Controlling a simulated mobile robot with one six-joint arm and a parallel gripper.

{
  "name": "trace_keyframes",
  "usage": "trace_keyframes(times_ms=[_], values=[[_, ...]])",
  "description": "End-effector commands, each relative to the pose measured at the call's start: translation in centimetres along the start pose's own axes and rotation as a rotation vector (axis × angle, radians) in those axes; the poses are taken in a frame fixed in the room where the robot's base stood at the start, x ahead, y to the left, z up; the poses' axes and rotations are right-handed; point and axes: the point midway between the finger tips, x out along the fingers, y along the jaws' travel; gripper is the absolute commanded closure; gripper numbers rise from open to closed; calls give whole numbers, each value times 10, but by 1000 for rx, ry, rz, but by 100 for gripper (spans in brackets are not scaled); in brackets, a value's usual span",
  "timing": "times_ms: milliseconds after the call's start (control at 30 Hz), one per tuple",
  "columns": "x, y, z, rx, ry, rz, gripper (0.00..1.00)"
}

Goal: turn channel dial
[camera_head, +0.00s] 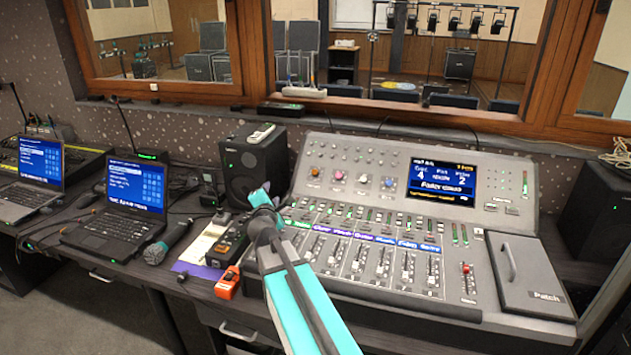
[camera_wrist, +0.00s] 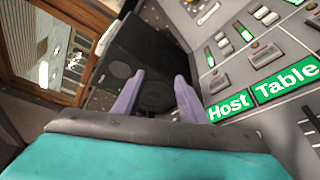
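The grey mixing console (camera_head: 468,240) stands on the desk at the right, with a row of coloured knobs (camera_head: 363,178) on its sloped upper panel. The knobs differ in cap colour; I cannot tell which is the channel dial. A lit screen (camera_head: 441,183) sits right of them, its text only partly legible. My gripper (camera_head: 258,196) is over the console's left edge, left of and apart from the knobs. In the wrist view its two purple fingers (camera_wrist: 158,92) are spread with nothing between them. Green "Host" (camera_wrist: 229,106) and "Table" (camera_wrist: 286,80) labels show right of them.
A black speaker (camera_head: 254,165) stands just behind my gripper. Faders (camera_head: 382,262) fill the console's lower part, and a "Patch" lid (camera_head: 530,275) with a handle is at its right. An orange device (camera_head: 228,283), a microphone (camera_head: 168,242) and laptops (camera_head: 118,205) lie to the left.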

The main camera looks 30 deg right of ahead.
Motion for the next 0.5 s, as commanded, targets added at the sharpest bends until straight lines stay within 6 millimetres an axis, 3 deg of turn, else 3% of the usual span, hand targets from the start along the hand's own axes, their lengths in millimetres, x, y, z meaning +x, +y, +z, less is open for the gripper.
trace_keyframes(times_ms=[33, 200, 500], values=[[0, -11, 8, -98, -30, -2, 62], [0, -31, 41, -466, -135, -23, 62], [-10, -47, 79, -980, -274, -83, 62]])
